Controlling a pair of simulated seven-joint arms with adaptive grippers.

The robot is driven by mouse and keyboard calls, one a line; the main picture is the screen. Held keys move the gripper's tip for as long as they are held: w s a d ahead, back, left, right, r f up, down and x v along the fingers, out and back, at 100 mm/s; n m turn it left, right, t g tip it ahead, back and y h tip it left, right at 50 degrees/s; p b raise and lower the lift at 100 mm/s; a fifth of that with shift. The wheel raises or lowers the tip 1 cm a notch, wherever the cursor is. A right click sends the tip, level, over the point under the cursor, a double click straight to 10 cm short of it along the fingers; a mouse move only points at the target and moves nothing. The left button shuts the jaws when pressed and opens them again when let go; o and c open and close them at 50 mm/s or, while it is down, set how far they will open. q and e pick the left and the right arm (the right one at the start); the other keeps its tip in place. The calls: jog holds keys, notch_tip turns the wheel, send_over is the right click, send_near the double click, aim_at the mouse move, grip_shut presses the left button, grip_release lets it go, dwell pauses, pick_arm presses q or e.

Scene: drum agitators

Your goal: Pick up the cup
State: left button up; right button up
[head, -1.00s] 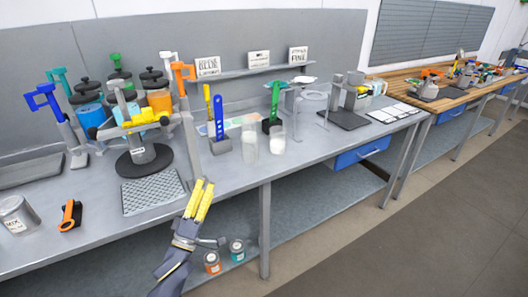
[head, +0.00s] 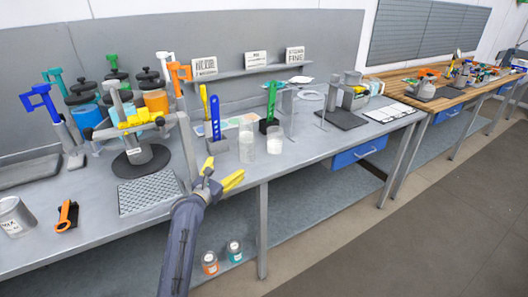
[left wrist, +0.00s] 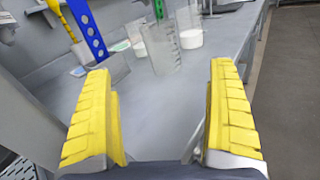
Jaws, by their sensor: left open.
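Two clear cups stand upright near the front edge of the workbench. The taller cup (head: 247,147), with marks on its wall, looks mostly empty; it also shows in the left wrist view (left wrist: 164,50). The shorter cup (head: 275,141) to its right holds something white and also shows in the left wrist view (left wrist: 191,32). I cannot tell which one is meant. My left gripper (head: 222,172) is open and empty, at the bench's front edge, left of and nearer than the cups. In the left wrist view its yellow fingers (left wrist: 163,68) spread apart with the taller cup beyond them. My right gripper is not in view.
A grey holder (head: 219,146) with a blue slotted tool stands left of the cups. A clamp stand (head: 140,155) with a yellow part and a textured mat (head: 150,195) are further left. A green-handled tool (head: 270,108) stands behind the cups. Bench right of them is fairly clear.

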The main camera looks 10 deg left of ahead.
aim_at(243, 153)
pick_arm(q)
jog(key=shift+s+a+f+n, duration=0.15)
jog(key=shift+f+n, duration=0.15)
jog(key=shift+f, duration=0.15)
jog(key=shift+s+a+f+n, duration=0.1)
jog(key=shift+f+n, duration=0.2)
jog(key=shift+f, duration=0.1)
jog(key=shift+w+f, duration=0.1)
jog(key=shift+w, duration=0.1)
jog(key=x, duration=1.1)
jog(key=shift+w+d+f, duration=0.15)
jog(key=shift+w+d, duration=0.05)
jog(key=shift+w, duration=0.05)
jog(key=shift+x, duration=2.7)
jog(key=c, duration=1.1)
